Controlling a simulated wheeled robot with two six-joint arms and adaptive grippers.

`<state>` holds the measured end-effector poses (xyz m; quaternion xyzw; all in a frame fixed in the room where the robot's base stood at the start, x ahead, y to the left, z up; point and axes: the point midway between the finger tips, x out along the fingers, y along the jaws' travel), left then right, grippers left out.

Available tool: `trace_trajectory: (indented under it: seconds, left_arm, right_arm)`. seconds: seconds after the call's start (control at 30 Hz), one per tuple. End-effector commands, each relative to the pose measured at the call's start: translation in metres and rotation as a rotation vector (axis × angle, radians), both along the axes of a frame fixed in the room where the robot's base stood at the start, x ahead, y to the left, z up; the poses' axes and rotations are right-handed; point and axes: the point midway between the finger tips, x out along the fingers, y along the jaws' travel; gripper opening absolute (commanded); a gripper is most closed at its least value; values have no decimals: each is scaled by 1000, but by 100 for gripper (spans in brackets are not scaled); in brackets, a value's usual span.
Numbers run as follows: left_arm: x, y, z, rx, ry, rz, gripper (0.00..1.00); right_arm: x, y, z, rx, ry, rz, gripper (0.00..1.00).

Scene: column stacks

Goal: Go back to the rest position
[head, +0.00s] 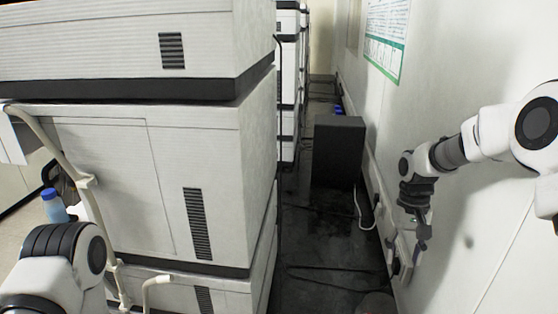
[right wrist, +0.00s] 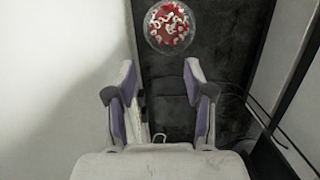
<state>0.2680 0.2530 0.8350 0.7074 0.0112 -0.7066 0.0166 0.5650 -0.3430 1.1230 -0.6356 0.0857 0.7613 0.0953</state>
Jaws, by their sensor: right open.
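My right gripper (head: 411,252) hangs from the right arm and points down, close to the white wall on the right in the head view. In the right wrist view its two fingers (right wrist: 160,82) stand apart with nothing between them. The left arm shows only as a rounded link at the lower left of the head view, and its gripper is out of view.
Large stacked white units (head: 160,150) fill the left side. A dark box (head: 338,152) stands down the narrow aisle. A round bowl with red and white pieces (right wrist: 169,26) lies beyond the fingers. A blue-capped bottle (head: 54,205) is at left. The dark floor (head: 325,245) between is mostly clear.

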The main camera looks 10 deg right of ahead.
Motion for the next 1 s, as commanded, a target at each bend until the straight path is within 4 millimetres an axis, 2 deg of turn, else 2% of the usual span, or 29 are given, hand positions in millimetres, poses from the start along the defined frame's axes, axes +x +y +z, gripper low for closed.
trace_trajectory:
  seconds: [0.03, 0.07, 0.17, 0.2, 0.3, 0.37, 0.4, 0.47, 0.5, 0.6, 0.67, 0.7, 0.77, 0.9, 1.0]
  left_arm:
    - [0, 0, -8, 0, 0, 0, 40]
    - [0, 0, -12, 0, 0, 0, 40]
    - [0, 0, -23, 0, 0, 0, 40]
    - [0, 0, -28, 0, 0, 0, 40]
    - [0, 0, -38, 0, 0, 0, 40]
    - [0, 0, -44, 0, 0, 0, 40]
    - [0, 0, -48, 0, 0, 0, 40]
    - [0, 0, -54, 0, 0, 0, 40]
    - [0, 0, -58, 0, 0, 0, 40]
    - [0, 0, -65, 0, 0, 0, 40]
    - [0, 0, -65, 0, 0, 0, 40]
    - [0, 0, -64, 0, 0, 0, 40]
    - [0, 0, -63, 0, 0, 0, 40]
    - [0, 0, -63, 0, 0, 0, 40]
    - [0, 0, -63, 0, 0, 0, 40]
  right_arm:
    - [-6, 2, -27, -5, 40, 5, 53]
    - [-10, 4, -44, -9, 69, 10, 53]
    - [-53, 16, -111, -15, 229, 37, 53]
    - [-77, 23, -140, -12, 294, 48, 53]
    - [-135, 41, -209, 0, 395, 76, 53]
    - [-174, 52, -248, 11, 429, 92, 53]
    - [-200, 59, -272, 20, 440, 101, 53]
    - [-244, 70, -304, 33, 446, 119, 53]
    - [-275, 77, -324, 42, 437, 128, 53]
    - [-337, 90, -352, 51, 344, 153, 53]
    - [-351, 93, -355, 45, 247, 166, 53]
    - [-351, 94, -352, 37, 170, 174, 53]
    - [-341, 93, -348, 23, 56, 183, 53]
    - [-306, 90, -350, -7, -143, 205, 53]
    - [-297, 90, -350, -13, -184, 216, 53]
